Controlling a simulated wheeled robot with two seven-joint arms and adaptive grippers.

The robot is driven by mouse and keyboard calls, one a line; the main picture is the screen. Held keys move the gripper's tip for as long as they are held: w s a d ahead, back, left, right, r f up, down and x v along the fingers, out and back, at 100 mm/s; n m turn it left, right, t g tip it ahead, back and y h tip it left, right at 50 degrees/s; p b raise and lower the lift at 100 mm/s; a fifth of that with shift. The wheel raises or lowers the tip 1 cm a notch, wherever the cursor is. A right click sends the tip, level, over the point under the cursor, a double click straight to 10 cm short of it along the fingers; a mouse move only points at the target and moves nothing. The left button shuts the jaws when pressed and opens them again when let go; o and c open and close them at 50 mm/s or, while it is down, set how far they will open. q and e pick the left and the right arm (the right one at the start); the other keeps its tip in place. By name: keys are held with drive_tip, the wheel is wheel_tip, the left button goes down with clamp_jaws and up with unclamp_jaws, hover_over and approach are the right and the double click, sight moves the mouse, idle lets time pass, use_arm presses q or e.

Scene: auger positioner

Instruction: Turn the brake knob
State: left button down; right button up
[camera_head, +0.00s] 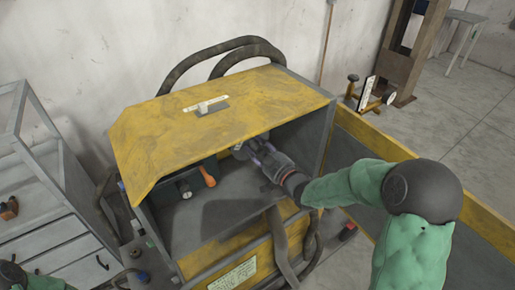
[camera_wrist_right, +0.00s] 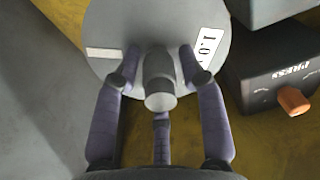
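In the right wrist view a grey cylindrical knob (camera_wrist_right: 160,95) stands out from a round pale disc (camera_wrist_right: 115,25) with a "1.0" label. No marking shows that names it the brake knob. My right gripper (camera_wrist_right: 159,70) has its fingers spread around this knob, with small gaps visible at the left and right. It is open. In the head view my right gripper (camera_head: 252,152) reaches inside the yellow-topped cabinet (camera_head: 225,105), and the knob is hidden behind it. My left gripper is not in view; only a bit of green arm shows at the bottom left.
A dark box (camera_wrist_right: 275,80) marked "PRESS" with an orange knob (camera_wrist_right: 293,101) sits right of the disc. In the head view an orange handle (camera_head: 208,177) is left of my right gripper. The cabinet's roof and side wall enclose the space. A grey hose (camera_head: 278,245) hangs in front.

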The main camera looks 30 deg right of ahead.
drive_tip(key=shift+f, duration=0.1)
drive_tip(key=s+d, duration=0.1)
drive_tip(key=s, duration=1.1)
drive_tip(key=shift+d+f, duration=0.15)
drive_tip(key=shift+f, duration=0.05)
idle(0.4)
